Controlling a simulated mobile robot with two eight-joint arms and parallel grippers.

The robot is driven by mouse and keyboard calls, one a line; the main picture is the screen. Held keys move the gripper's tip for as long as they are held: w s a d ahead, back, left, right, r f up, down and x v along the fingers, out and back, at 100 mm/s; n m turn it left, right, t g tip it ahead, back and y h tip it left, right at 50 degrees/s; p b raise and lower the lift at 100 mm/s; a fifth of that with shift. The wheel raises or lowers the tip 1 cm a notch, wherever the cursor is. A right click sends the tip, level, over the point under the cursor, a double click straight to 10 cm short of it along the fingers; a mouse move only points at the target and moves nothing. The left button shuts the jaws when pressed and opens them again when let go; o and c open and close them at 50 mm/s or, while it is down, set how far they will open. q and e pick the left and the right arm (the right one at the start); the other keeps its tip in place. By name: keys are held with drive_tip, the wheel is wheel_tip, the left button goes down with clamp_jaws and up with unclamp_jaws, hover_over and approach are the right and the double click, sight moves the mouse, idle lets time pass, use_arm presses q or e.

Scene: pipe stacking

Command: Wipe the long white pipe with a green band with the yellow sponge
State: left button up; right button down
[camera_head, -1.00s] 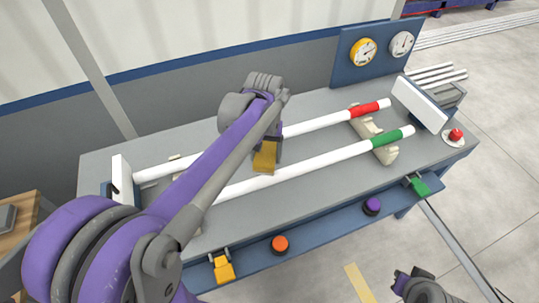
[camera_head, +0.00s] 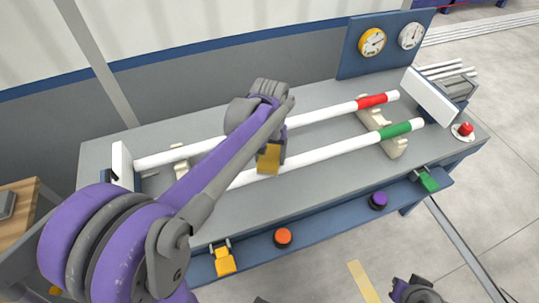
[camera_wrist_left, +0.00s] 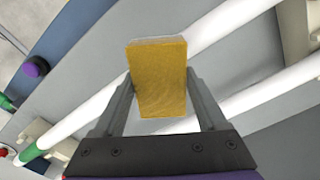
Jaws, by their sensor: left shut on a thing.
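The long white pipe with a green band (camera_head: 345,147) lies across the cradles on the table, nearer the front. Its green band (camera_head: 396,130) is toward the right end. My left gripper (camera_head: 271,150) is shut on the yellow sponge (camera_head: 268,160), which hangs over the middle of this pipe. In the left wrist view the sponge (camera_wrist_left: 158,78) sits between the two fingers and overlaps the pipe (camera_wrist_left: 95,105); I cannot tell for sure whether they touch. My right gripper (camera_head: 415,290) shows only partly at the bottom edge, and its jaws are unclear.
A second white pipe with a red band (camera_head: 330,117) lies parallel behind. A white end plate (camera_head: 426,97) stands right, another (camera_head: 122,163) left. Gauges (camera_head: 371,42) are at the back. Buttons, a yellow clamp (camera_head: 225,261) and a green clamp (camera_head: 427,181) line the front rail.

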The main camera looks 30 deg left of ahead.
use_arm(q)
drive_tip(key=shift+f+b, duration=0.6)
drive_tip(key=shift+f, duration=0.45)
idle(0.4)
drive_tip(key=shift+w+d+r, duration=0.15)
drive_tip(key=shift+w+d, duration=1.1)
drive_tip(key=shift+w, duration=0.2)
drive_tip(key=shift+w+f, duration=0.1)
drive_tip(key=shift+f, duration=0.1)
drive_tip(key=shift+s+a+f, duration=0.1)
drive_tip(key=shift+s+a, duration=0.65)
drive_tip(key=shift+s, duration=0.3)
drive_tip(key=shift+s+a, duration=0.2)
drive_tip(key=shift+s, duration=0.1)
drive_tip(key=shift+c, duration=0.6)
drive_tip(key=shift+s+a, duration=0.3)
drive_tip(key=shift+s, duration=0.05)
drive_tip(key=shift+f, duration=0.1)
